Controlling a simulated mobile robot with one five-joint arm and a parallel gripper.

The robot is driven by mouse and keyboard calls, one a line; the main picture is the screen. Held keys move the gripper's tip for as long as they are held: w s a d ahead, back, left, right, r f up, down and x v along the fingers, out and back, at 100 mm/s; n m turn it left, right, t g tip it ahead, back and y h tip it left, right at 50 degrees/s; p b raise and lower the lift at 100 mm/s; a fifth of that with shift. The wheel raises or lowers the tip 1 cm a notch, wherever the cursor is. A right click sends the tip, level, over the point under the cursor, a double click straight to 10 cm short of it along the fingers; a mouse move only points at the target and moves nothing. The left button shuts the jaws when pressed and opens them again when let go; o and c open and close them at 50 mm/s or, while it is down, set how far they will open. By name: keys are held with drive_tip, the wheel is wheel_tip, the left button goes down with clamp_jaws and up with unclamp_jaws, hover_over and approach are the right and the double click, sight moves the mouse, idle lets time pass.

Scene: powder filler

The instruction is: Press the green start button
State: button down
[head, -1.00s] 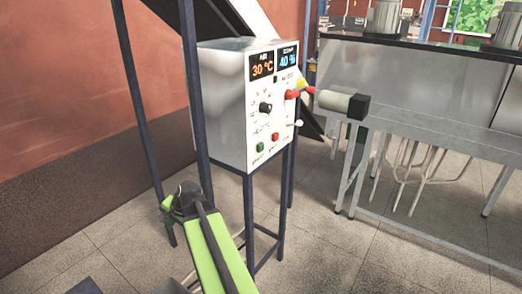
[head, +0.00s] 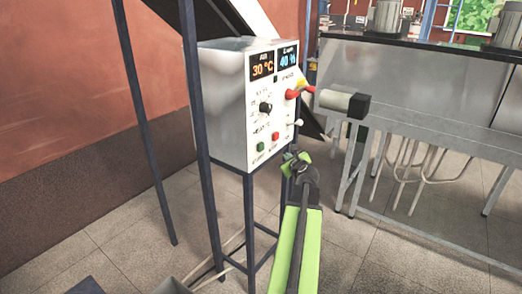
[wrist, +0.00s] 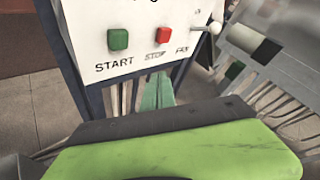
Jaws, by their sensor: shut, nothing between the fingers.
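The green start button (head: 260,147) is at the lower left of the white control panel's front face. In the wrist view the green button (wrist: 118,40) sits above the printed word START. My gripper (head: 290,158) is shut and empty, in front of and to the right of the panel's lower edge in the head view. In the wrist view its green fingers (wrist: 158,90) point up from below, beneath the red stop button, to the right of the green button. A gap in the picture separates the fingertips from the green button.
Dark posts (head: 203,150) stand left. A steel table (head: 420,100) stands right.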

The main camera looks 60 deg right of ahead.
sight(261, 147)
drive_tip(key=w, duration=0.9)
idle(0.3)
idle(1.9)
drive_tip(key=shift+w, duration=0.35)
drive_tip(key=shift+w, duration=0.6)
idle(0.5)
drive_tip(key=shift+s, duration=1)
